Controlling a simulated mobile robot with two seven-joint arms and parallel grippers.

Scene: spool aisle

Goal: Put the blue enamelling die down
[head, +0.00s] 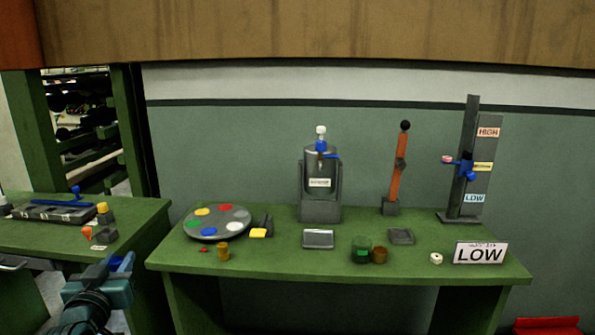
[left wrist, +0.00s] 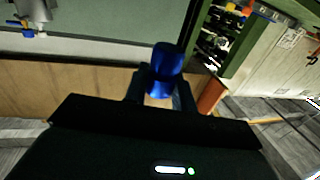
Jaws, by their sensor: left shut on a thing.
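The blue enamelling die (left wrist: 167,58) is held between the two fingers of my left gripper (left wrist: 161,85) in the left wrist view. In the head view my left gripper (head: 116,264) is at the lower left, in front of the gap between the two green tables, with a bit of blue showing at its tips. The die looks clear of any surface, though its lower part is hidden by the fingers. My right gripper is in neither view.
The right green table (head: 300,262) bears a round palette (head: 217,231), a grey machine (head: 320,185), an orange lever (head: 398,165), a HIGH/LOW stand (head: 466,150), a LOW sign (head: 480,253) and small pots. The left table (head: 140,214) holds a dark tray (head: 50,213) and small coloured pieces.

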